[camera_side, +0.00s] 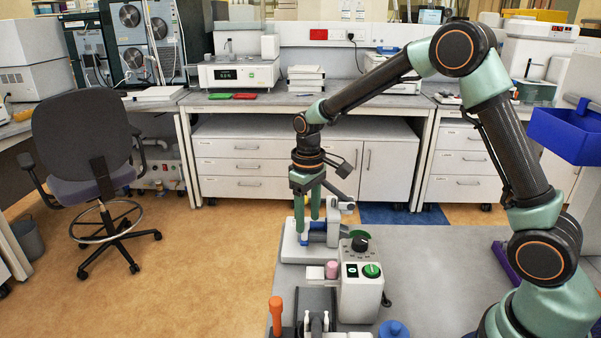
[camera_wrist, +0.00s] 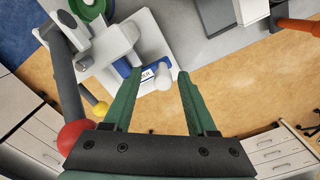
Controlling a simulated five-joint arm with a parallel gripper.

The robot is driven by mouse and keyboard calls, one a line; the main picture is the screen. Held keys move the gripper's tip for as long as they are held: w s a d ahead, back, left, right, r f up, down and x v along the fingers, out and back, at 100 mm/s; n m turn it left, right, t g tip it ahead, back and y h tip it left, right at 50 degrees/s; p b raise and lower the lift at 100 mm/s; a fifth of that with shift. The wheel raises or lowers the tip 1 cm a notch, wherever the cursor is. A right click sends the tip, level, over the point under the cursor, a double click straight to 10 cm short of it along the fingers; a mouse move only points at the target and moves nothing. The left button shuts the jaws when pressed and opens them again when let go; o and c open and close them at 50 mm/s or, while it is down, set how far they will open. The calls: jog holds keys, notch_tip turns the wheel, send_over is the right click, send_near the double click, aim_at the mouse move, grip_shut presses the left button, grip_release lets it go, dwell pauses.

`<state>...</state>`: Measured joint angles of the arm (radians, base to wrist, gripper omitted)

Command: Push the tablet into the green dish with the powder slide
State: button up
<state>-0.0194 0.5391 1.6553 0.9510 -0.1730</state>
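My gripper (camera_side: 307,226) points down over a white bench machine (camera_side: 295,252) at the near table's far end. Its two green fingers are apart with nothing held, as the wrist view shows (camera_wrist: 159,73). A blue part with a white label (camera_wrist: 148,71) and a white rounded knob (camera_wrist: 163,80) lie beyond and between the fingertips; I cannot tell whether the blue part is the powder slide. The green dish (camera_side: 358,233) is right of my gripper, behind a black knob; its green rim is at the wrist view's top left (camera_wrist: 101,13). I cannot make out the tablet.
A grey control box (camera_side: 361,298) with a green dial (camera_side: 371,270) stands in front of the machine, beside a pink cylinder (camera_side: 332,269). An orange handle (camera_side: 276,312) and a blue knob (camera_side: 393,329) are nearer.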

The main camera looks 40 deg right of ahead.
jog(key=shift+a, duration=0.1)
jog(key=shift+w+r, duration=0.1)
jog(key=shift+r, duration=0.25)
notch_tip(320, 180, up, 11)
jog(key=shift+r, duration=0.15)
dwell(0.7)
notch_tip(320, 180, down, 12)
jog(key=shift+w+a+f, duration=0.15)
jog(key=shift+f, duration=0.1)
dwell(0.5)
grip_shut()
